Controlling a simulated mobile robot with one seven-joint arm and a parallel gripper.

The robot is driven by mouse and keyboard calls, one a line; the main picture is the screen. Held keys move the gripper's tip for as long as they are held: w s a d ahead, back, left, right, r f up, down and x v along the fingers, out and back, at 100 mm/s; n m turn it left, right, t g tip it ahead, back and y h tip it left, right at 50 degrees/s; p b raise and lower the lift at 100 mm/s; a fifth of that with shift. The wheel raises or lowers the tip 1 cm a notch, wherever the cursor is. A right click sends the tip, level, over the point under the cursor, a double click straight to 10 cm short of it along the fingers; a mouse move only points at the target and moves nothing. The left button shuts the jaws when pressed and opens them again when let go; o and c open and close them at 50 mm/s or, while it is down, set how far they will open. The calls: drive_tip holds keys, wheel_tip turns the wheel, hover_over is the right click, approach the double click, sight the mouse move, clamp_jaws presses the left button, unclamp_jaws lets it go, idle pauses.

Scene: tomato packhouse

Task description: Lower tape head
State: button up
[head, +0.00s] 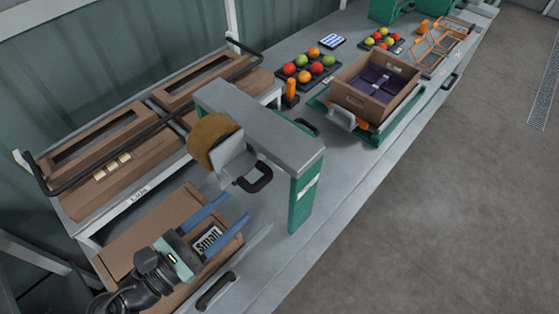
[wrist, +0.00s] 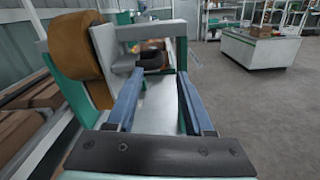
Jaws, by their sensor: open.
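The tape head (head: 238,160) hangs under the grey crossbar of a gantry (head: 270,128) with a green post. It has a brown tape roll (head: 210,139), a grey body and a black handle (head: 257,180). In the wrist view the tape roll (wrist: 76,50) is at the upper left and the black handle (wrist: 153,60) shows beyond my fingers. My gripper (head: 232,208) has two blue fingers, apart and empty, at the lower left of the head view, short of the handle. In the wrist view my gripper (wrist: 160,95) points toward the handle.
A flat carton marked "small" (head: 130,232) lies on the bench below my gripper. A rack of brown lids (head: 100,170) stands left. An open carton (head: 393,103) sits on a green-edged stand beyond the gantry. Tomato trays (head: 306,70) are behind. Floor at right is clear.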

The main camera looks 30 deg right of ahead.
sight(273, 173)
drive_tip(key=p+x, duration=0.2)
drive_tip(key=x, duration=1)
clamp_jaws()
idle(1.1)
